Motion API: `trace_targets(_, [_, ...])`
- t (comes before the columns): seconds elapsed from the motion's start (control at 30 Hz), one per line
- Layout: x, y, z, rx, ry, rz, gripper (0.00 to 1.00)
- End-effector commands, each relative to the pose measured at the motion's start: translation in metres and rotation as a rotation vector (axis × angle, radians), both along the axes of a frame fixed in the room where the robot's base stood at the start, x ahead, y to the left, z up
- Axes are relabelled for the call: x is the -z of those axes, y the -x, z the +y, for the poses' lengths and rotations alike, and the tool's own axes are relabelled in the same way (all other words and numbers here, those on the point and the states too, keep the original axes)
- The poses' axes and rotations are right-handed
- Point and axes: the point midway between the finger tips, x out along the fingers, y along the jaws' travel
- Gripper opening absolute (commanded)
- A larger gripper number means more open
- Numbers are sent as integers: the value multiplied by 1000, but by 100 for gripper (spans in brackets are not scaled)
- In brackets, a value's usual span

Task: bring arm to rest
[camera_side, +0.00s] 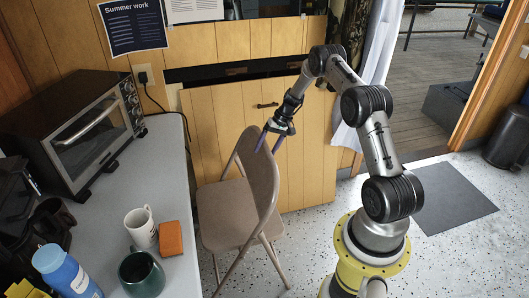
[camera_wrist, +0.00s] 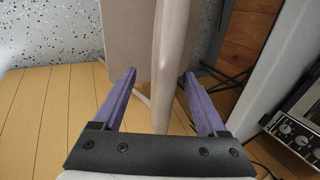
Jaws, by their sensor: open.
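The chair's backrest edge (camera_wrist: 166,62) shows between the fingers in that view. I cannot tell whether the fingers touch the chair. My arm bends up and over from its yellow base at the right of the side view.
A grey table (camera_side: 165,200) at left holds a toaster oven (camera_side: 90,130), a white mug (camera_side: 141,228), an orange sponge (camera_side: 171,239), a dark green mug (camera_side: 141,275) and a blue bottle (camera_side: 62,272). Wooden cabinets (camera_side: 245,150) stand behind the chair. Speckled floor near the grey mat (camera_side: 450,200) is clear.

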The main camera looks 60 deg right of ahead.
Motion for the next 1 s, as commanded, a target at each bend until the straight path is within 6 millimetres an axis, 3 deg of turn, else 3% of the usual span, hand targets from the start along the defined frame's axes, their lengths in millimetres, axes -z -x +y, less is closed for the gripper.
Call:
trace_targets(0.2, [14, -5, 5, -1, -1, 0, 75])
trace_targets(0.57, [16, -6, 6, -1, 0, -1, 75])
trace_targets(1.0, [16, -6, 5, -1, 0, -1, 0])
